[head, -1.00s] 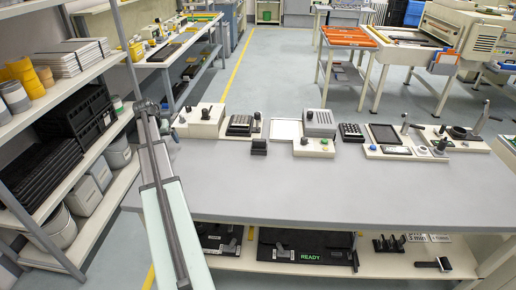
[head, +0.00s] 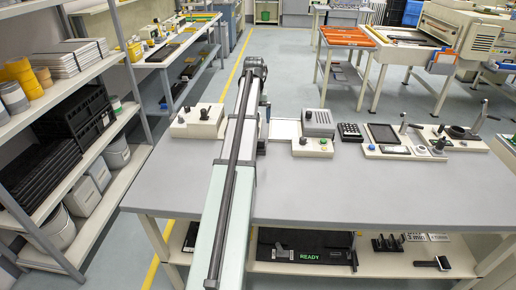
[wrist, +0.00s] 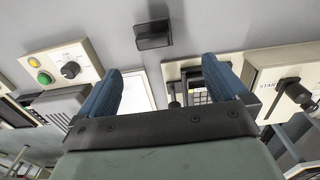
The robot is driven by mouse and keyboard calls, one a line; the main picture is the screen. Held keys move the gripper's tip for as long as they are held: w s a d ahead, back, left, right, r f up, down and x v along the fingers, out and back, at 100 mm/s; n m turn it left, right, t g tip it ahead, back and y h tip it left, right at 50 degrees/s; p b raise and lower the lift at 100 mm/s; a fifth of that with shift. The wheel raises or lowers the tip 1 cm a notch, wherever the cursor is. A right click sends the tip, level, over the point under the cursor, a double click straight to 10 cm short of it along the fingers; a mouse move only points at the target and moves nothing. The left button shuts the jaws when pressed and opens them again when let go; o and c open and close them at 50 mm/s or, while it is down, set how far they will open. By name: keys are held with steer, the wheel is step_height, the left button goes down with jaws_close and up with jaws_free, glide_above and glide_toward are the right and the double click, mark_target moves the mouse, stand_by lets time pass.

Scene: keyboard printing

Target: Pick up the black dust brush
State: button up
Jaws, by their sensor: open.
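A small black block with a raised grip, which looks like the dust brush (wrist: 152,34), lies on the grey table (wrist: 215,22) at the top middle of the wrist view. My gripper (wrist: 160,75) is open and empty, its two blue fingers spread wide. The brush lies beyond the fingertips, roughly in line with the gap between them, and nothing touches it.
The front of the table (head: 340,185) is bare. Several black items (head: 388,243) stand on the lower shelf.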

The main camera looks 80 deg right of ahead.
steer(key=f, duration=0.4)
steer(key=s+f, duration=0.1)
steer(key=f, duration=0.8)
steer(key=shift+s+f, duration=0.15)
steer(key=shift+f, duration=0.1)
steer(key=shift+c, duration=0.2)
steer(key=c, duration=1.1)
steer(key=shift+r, duration=0.15)
steer(key=shift+c, duration=0.2)
step_height(320, 180, up, 10)
steer(key=shift+f, duration=0.1)
